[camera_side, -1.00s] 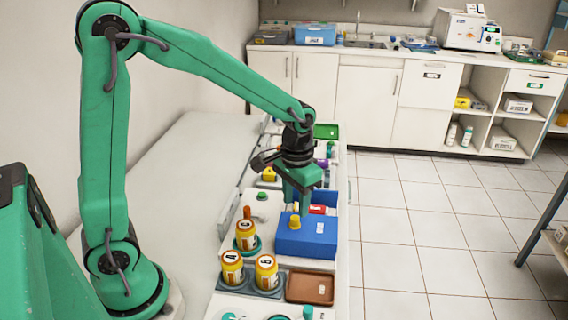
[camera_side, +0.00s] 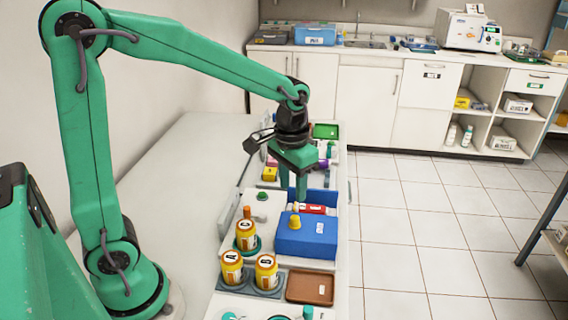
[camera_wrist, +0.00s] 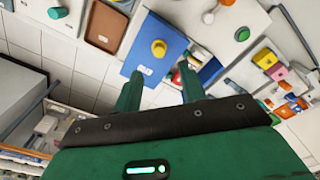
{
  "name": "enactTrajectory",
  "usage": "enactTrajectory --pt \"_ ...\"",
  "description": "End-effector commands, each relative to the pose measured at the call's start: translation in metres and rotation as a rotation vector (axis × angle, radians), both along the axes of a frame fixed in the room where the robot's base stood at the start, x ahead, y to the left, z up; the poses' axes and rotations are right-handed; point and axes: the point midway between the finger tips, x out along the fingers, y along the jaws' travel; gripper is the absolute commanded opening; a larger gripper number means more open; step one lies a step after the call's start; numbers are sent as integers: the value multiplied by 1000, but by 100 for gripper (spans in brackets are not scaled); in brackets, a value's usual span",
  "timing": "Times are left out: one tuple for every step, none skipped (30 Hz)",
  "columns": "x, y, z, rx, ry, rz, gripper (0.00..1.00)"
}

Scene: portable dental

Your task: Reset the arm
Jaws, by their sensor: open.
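My green arm reaches over the counter in the side view, with my gripper (camera_side: 293,190) pointing down above the far side of the blue box (camera_side: 306,240). The jaws are open and nothing shows between them. In the wrist view my two fingers (camera_wrist: 160,92) stand apart, and the blue box (camera_wrist: 152,48) with its yellow knob (camera_wrist: 159,47) lies beyond them. The yellow knob (camera_side: 294,221) also shows on top of the box in the side view. The fingers look clear of the knob.
A red item (camera_side: 313,209) sits behind the lid, and a green tray (camera_side: 326,131) lies at the far end. The counter's left side is bare.

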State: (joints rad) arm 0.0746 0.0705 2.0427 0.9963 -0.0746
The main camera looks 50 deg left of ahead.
Motion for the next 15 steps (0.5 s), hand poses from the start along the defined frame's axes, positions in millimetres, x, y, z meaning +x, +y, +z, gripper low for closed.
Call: enactTrajectory --pt "-4 1 5 -1 -15 1 41" --pt "-6 2 8 -2 -24 1 41" --pt "-10 3 13 -2 -37 1 41" --pt "-13 4 16 -3 -48 0 41" --pt "-17 5 19 -4 -59 0 41" --pt "-21 6 24 -4 -75 0 41" --pt "-25 7 27 -5 -87 0 41" --pt "-29 8 31 -5 -99 0 41" --pt "-34 9 35 -6 -117 0 41" --pt "-38 10 38 -6 -129 1 41" --pt "-41 11 41 -7 -142 1 41" --pt "-47 12 44 -7 -157 1 41" --pt "-51 13 47 -7 -170 1 41" --pt "-55 13 50 -7 -183 1 41" --pt "-60 14 53 -7 -199 1 41"
